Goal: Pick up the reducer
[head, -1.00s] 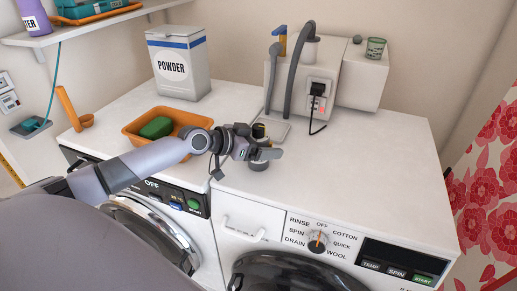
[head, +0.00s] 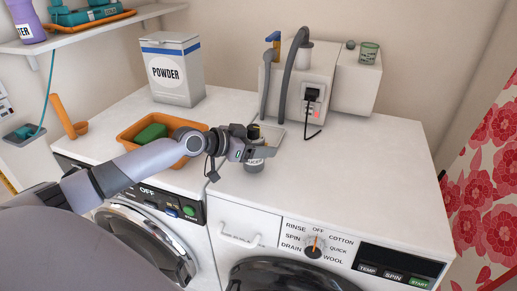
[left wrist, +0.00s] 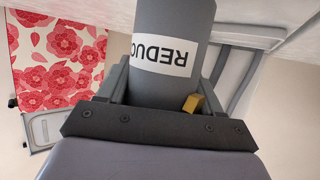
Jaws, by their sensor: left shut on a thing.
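The reducer (left wrist: 172,28) is a dark grey cylinder with a white label reading "REDUC". It fills the upper middle of the left wrist view, between my left gripper's fingers. In the head view my left gripper (head: 250,153) is over the white top near the front edge, shut on the reducer. Only the reducer's lower part (head: 254,166) shows clearly there, below the fingers. I cannot tell whether its base touches the surface. A small yellow piece (left wrist: 193,103) shows beside it in the wrist view. My right gripper is not in view.
An orange basin (head: 129,136) with a green block (head: 151,133) lies left, beneath my forearm. A powder box (head: 174,72) stands behind it. A grey tray (head: 272,136) lies just behind the gripper. A white unit with hoses (head: 311,88) stands at the back. The right-hand top is clear.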

